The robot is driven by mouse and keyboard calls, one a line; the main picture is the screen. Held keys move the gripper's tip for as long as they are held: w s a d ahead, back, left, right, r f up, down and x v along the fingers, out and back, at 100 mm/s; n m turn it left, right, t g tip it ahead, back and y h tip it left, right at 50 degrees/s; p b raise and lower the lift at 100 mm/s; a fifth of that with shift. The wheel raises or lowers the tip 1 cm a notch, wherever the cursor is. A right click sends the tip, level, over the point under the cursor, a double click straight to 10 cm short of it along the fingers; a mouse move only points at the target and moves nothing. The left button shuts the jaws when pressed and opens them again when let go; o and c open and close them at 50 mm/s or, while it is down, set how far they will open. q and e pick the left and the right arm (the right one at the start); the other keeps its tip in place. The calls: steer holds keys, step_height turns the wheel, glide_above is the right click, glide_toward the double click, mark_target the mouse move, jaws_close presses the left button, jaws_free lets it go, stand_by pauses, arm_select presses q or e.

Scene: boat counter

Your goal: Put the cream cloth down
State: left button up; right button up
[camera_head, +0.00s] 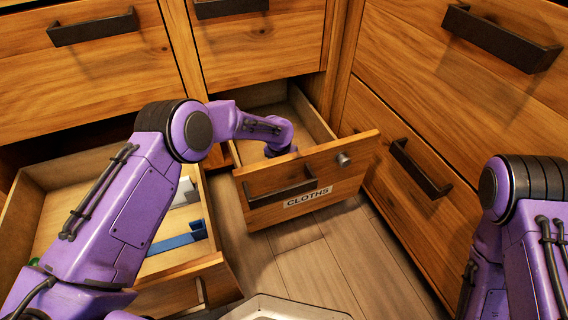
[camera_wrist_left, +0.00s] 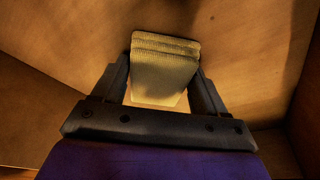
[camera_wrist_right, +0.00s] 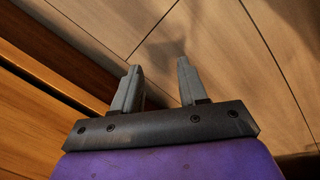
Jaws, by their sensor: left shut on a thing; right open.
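The cream cloth (camera_wrist_left: 165,65) shows in the left wrist view as a folded, layered stack between the fingers of my left gripper (camera_wrist_left: 163,85). The gripper is shut on it, inside a wooden drawer. In the head view my left arm reaches into the open drawer labelled CLOTHS (camera_head: 308,197), and the gripper and cloth are hidden behind the drawer front. I cannot tell whether the cloth touches the drawer floor. My right gripper (camera_wrist_right: 158,85) is open and empty above the wooden floor in the right wrist view.
Another open drawer (camera_head: 190,270) at the left holds a blue item (camera_head: 178,242) and a pale item (camera_head: 185,192). Shut drawers with dark handles (camera_head: 420,168) line the right side. Plank floor (camera_head: 315,265) is clear in front of the cloths drawer.

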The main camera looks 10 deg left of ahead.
arm_select(q)
steer(key=shift+f, duration=0.4)
arm_select(e)
steer(key=shift+w+d+f, duration=0.15)
steer(key=shift+w+f, duration=0.05)
steer(key=shift+w, duration=0.05)
